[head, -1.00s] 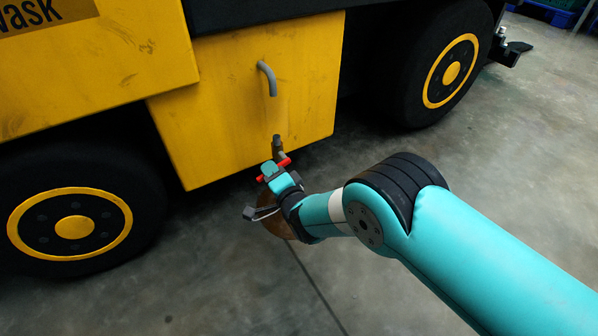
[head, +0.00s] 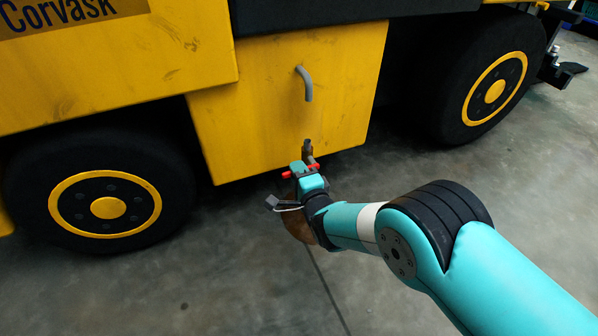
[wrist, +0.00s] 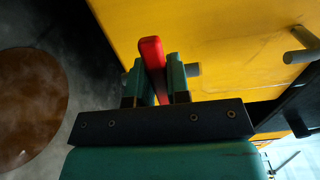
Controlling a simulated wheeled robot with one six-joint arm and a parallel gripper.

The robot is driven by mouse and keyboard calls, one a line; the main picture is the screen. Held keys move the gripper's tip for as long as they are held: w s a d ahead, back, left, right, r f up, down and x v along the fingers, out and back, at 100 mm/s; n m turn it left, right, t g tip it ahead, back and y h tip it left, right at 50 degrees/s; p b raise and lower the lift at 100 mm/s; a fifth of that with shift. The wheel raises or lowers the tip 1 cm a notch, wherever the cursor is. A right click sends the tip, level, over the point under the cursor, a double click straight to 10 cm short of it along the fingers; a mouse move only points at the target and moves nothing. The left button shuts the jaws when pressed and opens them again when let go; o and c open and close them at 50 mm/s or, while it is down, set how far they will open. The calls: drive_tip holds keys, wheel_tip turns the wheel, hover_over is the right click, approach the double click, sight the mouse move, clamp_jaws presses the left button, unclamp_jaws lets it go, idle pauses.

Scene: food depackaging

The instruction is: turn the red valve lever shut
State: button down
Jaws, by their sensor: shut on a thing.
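The red valve lever (wrist: 151,52) stands between the two fingers of my gripper (wrist: 156,84) in the wrist view, with its tip showing beyond them. My gripper is shut on it. In the head view my gripper (head: 308,178) is at the lower front of the yellow panel, and red parts of the lever (head: 287,174) show on both sides of the fingers. The grey valve pipe (head: 308,150) comes out of the panel just behind the gripper. The rest of the valve body is hidden by my gripper.
A grey bent handle (head: 305,83) sticks out of the yellow panel (head: 250,110) above the valve. Black wheels (head: 105,208) with yellow rims stand on either side. A brown round patch (wrist: 30,105) lies on the floor below. The floor in front is mostly clear.

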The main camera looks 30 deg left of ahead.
drive_tip(key=shift+s+a, duration=0.1)
drive_tip(key=shift+s, duration=0.1)
drive_tip(key=c, duration=1.2)
unclamp_jaws()
drive_tip(key=shift+o, duration=0.6)
drive_tip(key=shift+w, duration=0.1)
drive_tip(key=p+v, duration=1.6)
drive_tip(key=v, duration=0.1)
drive_tip(key=shift+d, duration=0.2)
